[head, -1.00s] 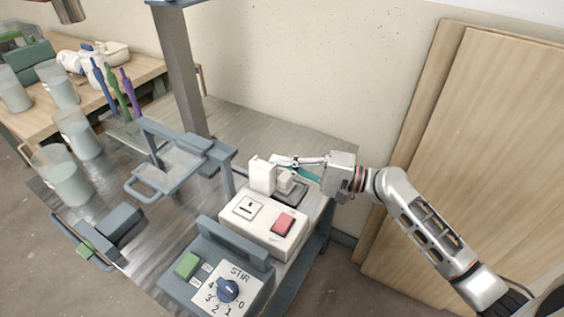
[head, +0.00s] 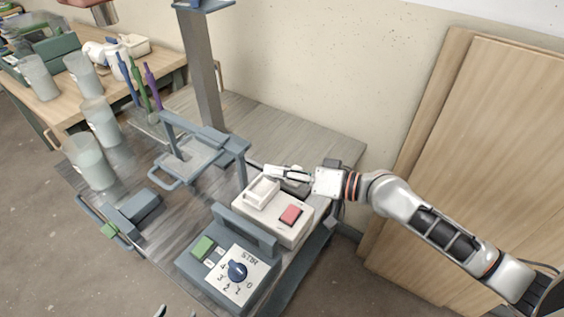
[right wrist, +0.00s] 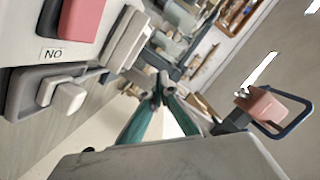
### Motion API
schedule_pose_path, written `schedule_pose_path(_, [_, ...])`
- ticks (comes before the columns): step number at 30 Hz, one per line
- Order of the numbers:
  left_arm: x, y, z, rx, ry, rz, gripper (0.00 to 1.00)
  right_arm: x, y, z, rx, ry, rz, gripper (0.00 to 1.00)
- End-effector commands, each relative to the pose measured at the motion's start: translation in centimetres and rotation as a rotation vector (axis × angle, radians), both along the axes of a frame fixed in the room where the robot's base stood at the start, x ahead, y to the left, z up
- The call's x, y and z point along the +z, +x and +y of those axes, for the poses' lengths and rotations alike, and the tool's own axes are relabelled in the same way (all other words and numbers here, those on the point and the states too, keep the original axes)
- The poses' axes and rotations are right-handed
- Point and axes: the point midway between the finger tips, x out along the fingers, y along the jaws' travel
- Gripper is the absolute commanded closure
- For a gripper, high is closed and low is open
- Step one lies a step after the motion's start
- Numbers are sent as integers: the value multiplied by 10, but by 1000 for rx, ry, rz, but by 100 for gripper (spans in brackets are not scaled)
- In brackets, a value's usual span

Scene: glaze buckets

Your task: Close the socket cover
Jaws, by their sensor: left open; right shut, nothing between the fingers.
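The white socket cover (head: 262,190) is folded down over the socket on the white switch box (head: 270,222). It hides the socket face; I cannot tell whether it lies fully flush. It also shows as a pale raised block in the right wrist view (right wrist: 127,40). My right gripper (head: 268,172) is shut and empty just behind the cover, close to its back edge; contact is unclear. Its teal fingers (right wrist: 158,90) meet at the tips in the right wrist view. Only the fingertips of my left gripper (head: 173,312) show at the bottom edge, apart and far from the cover.
A red button (head: 291,214) sits beside the cover. The stir control box (head: 225,262) with knob and green button stands in front. A grey stand post (head: 202,80) and clamp frame are to the left. Glass beakers (head: 88,160) stand further left. A wall is behind.

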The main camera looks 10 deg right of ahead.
Motion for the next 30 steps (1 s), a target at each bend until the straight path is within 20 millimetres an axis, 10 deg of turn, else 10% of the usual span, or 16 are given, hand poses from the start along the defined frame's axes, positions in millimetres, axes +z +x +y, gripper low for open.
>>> schedule_pose_path(30, [70,-1,-12,2,-47,-7,54,-37,-37,38,0,-466,-462,100])
